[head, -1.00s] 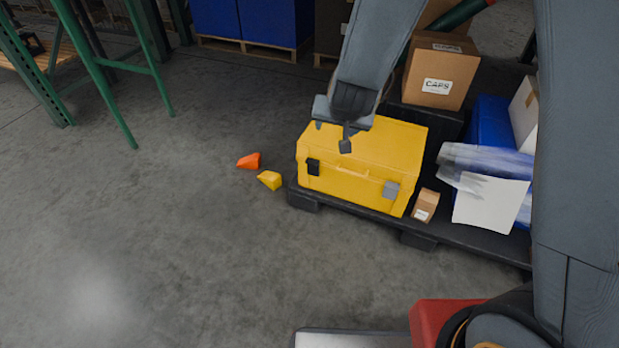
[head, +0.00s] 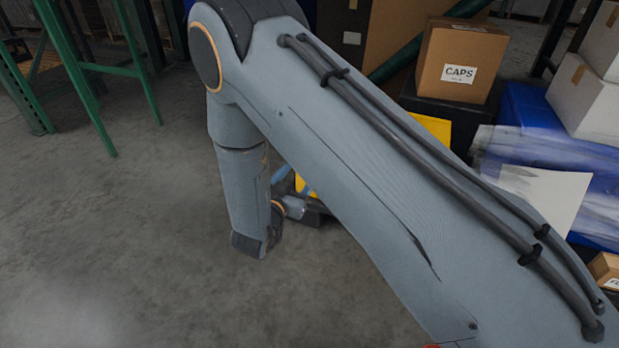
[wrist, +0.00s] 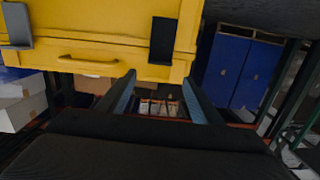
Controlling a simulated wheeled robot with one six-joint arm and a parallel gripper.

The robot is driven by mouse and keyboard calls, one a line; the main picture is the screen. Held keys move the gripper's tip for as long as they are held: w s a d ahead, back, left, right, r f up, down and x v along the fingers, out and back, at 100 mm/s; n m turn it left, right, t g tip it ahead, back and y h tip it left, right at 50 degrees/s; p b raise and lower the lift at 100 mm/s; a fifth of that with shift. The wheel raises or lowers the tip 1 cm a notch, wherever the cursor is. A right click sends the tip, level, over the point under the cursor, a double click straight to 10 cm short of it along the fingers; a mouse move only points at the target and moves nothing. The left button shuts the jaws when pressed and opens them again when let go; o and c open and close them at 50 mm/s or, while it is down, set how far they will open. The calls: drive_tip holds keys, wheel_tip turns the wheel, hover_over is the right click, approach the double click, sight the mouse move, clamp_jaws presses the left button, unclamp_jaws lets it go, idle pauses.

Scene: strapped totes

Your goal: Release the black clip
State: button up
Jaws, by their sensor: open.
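The yellow tote (wrist: 110,22) fills the top of the wrist view, and its front with the handle (wrist: 88,62) faces me. The black clip (wrist: 162,40) sits on its front, to the right in this view. A grey clip (wrist: 18,25) is at the left. My gripper (wrist: 160,78) is open and empty, its two fingers apart just below the black clip and pointing at it. Whether they touch the tote is unclear. In the head view my arm hides most of the tote (head: 430,129), both clips and the gripper's tips.
A carton marked CAPS (head: 460,62) stands on a black box behind the tote. A blue bin (head: 597,190) with plastic wrap and white boxes (head: 590,95) is at the right. Green rack posts (head: 85,85) stand at the left. The floor (head: 110,240) at the left is clear.

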drive_tip(key=f+b+x, duration=0.1)
drive_tip(key=b+x, duration=0.3)
drive_tip(key=x, duration=0.3)
drive_tip(key=shift+f+t+h+b, duration=0.2)
drive_tip(key=shift+t+h+b, duration=0.1)
drive_tip(key=shift+t, duration=0.1)
drive_tip(key=shift+s, duration=0.1)
drive_tip(key=c, duration=1.5)
clamp_jaws()
